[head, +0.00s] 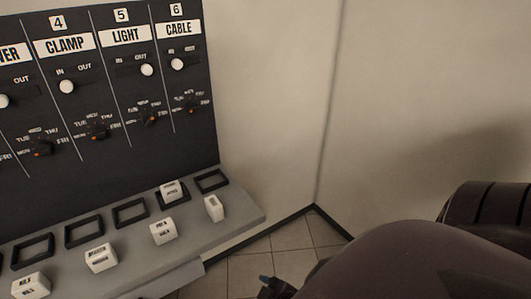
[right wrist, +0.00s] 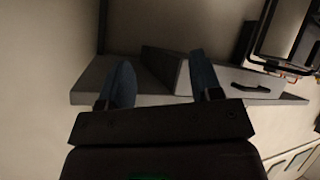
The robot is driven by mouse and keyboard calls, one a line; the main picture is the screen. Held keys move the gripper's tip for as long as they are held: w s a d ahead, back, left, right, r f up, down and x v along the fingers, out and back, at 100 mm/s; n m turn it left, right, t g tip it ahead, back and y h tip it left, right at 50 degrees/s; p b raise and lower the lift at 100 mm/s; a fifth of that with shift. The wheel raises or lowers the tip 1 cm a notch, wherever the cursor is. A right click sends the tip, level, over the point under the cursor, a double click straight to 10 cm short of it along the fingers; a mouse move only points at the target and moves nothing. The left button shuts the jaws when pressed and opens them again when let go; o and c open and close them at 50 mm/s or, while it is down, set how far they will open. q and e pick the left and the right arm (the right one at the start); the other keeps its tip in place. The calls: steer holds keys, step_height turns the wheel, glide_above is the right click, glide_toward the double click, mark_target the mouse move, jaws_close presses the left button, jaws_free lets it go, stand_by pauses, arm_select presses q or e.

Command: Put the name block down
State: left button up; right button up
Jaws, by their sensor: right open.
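Several white name blocks stand on the grey ledge below the black board. One name block (head: 172,188) sits at the second black frame from the right; I cannot tell whether it is fully seated. Other blocks stand in front of the frames: one at the right end (head: 214,208), one left of it (head: 163,232), then two more (head: 101,257) (head: 30,285). Their print is too small to read. My right gripper (right wrist: 162,82) is open, with nothing between its blue fingers. In the head view only a fingertip shows, low beside the ledge. My left gripper is out of view.
The black board (head: 100,110) carries CLAMP, LIGHT and CABLE labels, sliders and knobs. The rightmost frame (head: 212,171) is empty. Walls close off the right side above a tiled floor (head: 245,273). A grey surface (right wrist: 90,82) shows beyond my fingers in the wrist view.

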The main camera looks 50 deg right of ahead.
steer(key=s+f+m, duration=0.1)
steer(key=m, duration=0.2)
steer(key=shift+s+f+m, duration=0.35)
steer(key=shift+f+m, duration=0.05)
arm_select(q)
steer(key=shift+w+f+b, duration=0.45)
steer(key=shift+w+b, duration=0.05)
steer(key=shift+b, duration=0.75)
arm_select(e)
steer(key=shift+w+f, duration=0.5)
steer(key=shift+f, duration=0.1)
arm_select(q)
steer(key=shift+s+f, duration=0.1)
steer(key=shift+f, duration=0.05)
arm_select(e)
steer(key=shift+o, duration=0.3)
